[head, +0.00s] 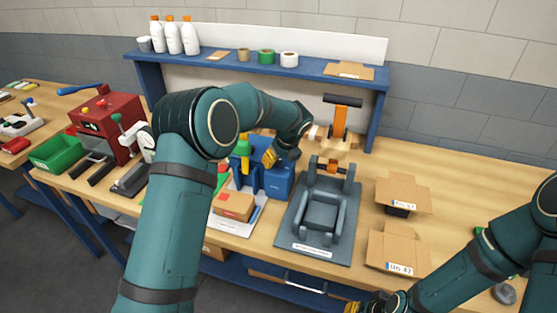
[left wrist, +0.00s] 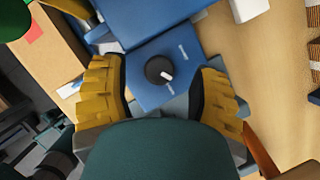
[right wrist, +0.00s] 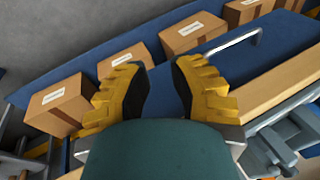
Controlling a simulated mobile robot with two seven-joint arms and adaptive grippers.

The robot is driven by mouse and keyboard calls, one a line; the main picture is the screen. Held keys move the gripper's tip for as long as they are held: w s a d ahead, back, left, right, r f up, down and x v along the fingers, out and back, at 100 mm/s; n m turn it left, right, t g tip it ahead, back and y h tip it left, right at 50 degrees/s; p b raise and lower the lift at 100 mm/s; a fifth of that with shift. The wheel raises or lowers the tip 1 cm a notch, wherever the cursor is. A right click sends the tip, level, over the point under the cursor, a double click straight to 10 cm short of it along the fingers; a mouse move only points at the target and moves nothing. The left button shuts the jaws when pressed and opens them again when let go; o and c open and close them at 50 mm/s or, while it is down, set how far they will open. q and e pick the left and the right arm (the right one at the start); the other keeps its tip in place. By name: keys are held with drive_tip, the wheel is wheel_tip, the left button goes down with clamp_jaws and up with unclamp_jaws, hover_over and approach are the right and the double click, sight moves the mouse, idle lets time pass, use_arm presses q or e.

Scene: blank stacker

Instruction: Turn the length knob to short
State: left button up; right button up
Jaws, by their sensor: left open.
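The length knob (left wrist: 159,70) is a round black dial with a white pointer, on the face of a blue machine (left wrist: 140,22). In the left wrist view its pointer is turned to the lower right, and small pale marks sit on the panel around it. The blue machine also shows in the head view (head: 278,184), where my arm and gripper hide part of it and I cannot make out the knob. My left gripper (left wrist: 163,92) is open, its yellow fingers on either side of the knob with clear gaps. My right gripper (right wrist: 160,88) is open and empty, near the table's front edge.
A grey fixture (head: 320,215) stands right of the blue machine. A cardboard box (head: 233,206) lies on a white tray in front. Open cartons (head: 397,248) are further right. A red machine (head: 105,118) and green bin (head: 55,152) stand left. Boxes (right wrist: 192,33) line a lower blue shelf.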

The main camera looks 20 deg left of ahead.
use_arm(q)
drive_tip(key=shift+a+f, duration=0.15)
drive_tip(key=shift+f, duration=0.2)
drive_tip(key=shift+o, duration=0.2)
clamp_jaws()
drive_tip(key=n+g+y+p, duration=0.1)
drive_tip(key=n+p, duration=0.1)
drive_tip(key=n, duration=0.2)
drive_tip(key=shift+w+r+p, duration=0.1)
drive_tip(key=shift+p, duration=0.25)
drive_tip(key=shift+n+g+p, duration=0.75)
drive_tip(key=shift+n+g, duration=0.05)
drive_tip(key=shift+n, duration=0.9)
drive_tip(key=shift+f, duration=0.2)
